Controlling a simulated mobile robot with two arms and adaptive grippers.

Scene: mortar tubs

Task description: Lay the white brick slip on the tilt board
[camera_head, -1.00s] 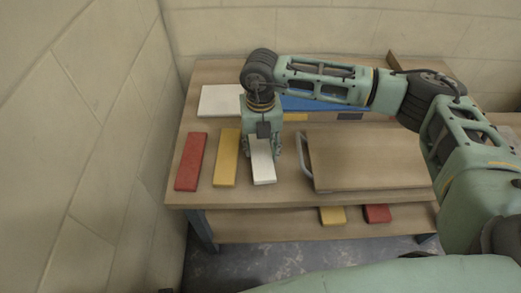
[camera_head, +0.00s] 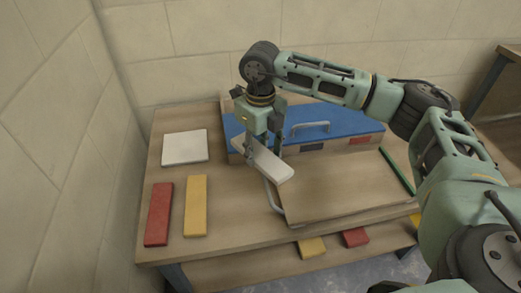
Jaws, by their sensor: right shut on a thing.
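My right gripper (camera_head: 263,146) is shut on the white brick slip (camera_head: 266,163), holding it raised. In the picture the slip overlaps the left edge of the wooden board and the front of the blue-topped box. The wooden board (camera_head: 340,187), which looks like the tilt board, lies on the table with a metal bar (camera_head: 272,199) along its left side. I cannot tell its tilt exactly. My left gripper is not in view.
A blue-lidded box (camera_head: 345,126) with a handle stands behind the board. A red slip (camera_head: 158,214), a yellow slip (camera_head: 195,206) and a white square plate (camera_head: 185,147) lie at left. A green strip (camera_head: 396,171) lies right of the board. More slips sit on a lower shelf (camera_head: 240,270).

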